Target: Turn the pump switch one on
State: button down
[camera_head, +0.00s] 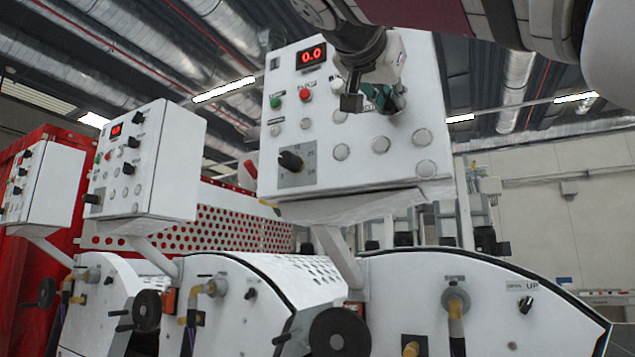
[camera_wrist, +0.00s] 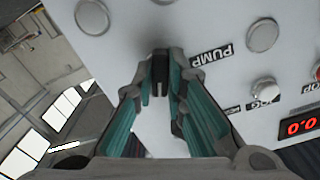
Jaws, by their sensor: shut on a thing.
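The pump switch (camera_wrist: 160,72) is a small black knob on the white control panel (camera_head: 345,178), beside the upside-down PUMP label (camera_wrist: 212,55) in the wrist view. My gripper (camera_wrist: 160,88) has its teal-lined fingers closed around the switch, with the fingertips close to the panel face. In the head view my gripper (camera_head: 366,98) is at the upper right of the panel and hides the switch. The fingers cover most of the knob, so I cannot tell its exact on or off position.
The panel carries a red 0.0 display (camera_head: 311,56), a green button (camera_head: 276,102), a red button (camera_head: 306,94), a black selector (camera_head: 291,161) and several round grey buttons. Two similar control boxes stand to the left. White machine housings (camera_head: 430,290) with a handwheel (camera_head: 340,333) lie below.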

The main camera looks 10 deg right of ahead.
jog(key=shift+m, duration=0.7)
jog(key=shift+b, duration=0.3)
jog(key=c, duration=1.6)
grip_release()
jog(key=v, duration=1.2)
